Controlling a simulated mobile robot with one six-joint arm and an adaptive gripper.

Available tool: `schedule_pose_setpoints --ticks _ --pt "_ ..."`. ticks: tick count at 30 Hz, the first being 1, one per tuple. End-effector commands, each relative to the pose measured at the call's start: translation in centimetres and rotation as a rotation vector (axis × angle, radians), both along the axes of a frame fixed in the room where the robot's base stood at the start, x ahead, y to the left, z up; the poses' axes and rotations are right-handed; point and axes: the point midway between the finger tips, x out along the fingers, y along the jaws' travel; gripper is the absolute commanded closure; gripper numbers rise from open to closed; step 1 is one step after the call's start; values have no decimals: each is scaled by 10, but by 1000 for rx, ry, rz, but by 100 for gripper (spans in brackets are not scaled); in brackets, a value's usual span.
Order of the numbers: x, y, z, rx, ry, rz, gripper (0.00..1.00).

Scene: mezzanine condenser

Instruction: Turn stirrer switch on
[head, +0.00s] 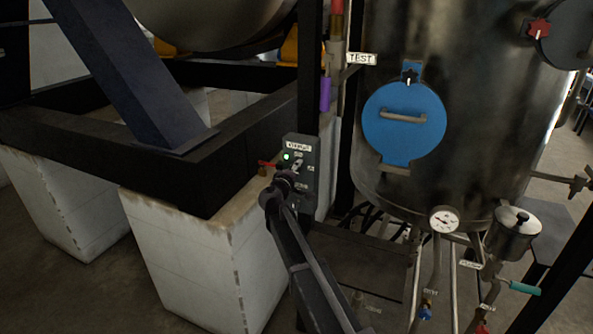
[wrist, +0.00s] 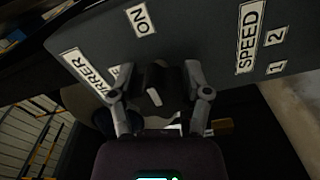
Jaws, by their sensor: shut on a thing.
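In the wrist view the dark panel face (wrist: 195,45) carries labels reading ON, SPEED, 1 and 2, and a partly hidden one ending in "RER". My gripper (wrist: 160,75) has its two fingers on either side of the dark switch knob (wrist: 158,86), shut on it. The knob has a pale mark on its face. In the head view my gripper (head: 290,180) is against the panel and hides its lower part.
The steel tank (head: 450,110) with a round blue hatch (head: 402,135) stands to the right. A pressure gauge (head: 444,219) and piping are below it. Dark steel beams (head: 235,150) on white concrete blocks (head: 185,260) crowd the left. A red handle (head: 267,164) sits beside the panel.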

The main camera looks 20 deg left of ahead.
Motion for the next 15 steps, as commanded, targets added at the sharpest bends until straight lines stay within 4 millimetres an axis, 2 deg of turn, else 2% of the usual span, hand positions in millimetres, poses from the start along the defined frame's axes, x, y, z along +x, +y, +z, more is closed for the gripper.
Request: schedule_pose_setpoints --ticks 7,8,9,11,15 --pt "2 1 1 -1 -2 0 85" --pt "2 1 1 -1 -2 0 29" --pt "2 1 1 -1 -1 1 17" --pt "2 1 1 -1 -1 1 2" --pt "1 0 0 -1 -1 1 2"
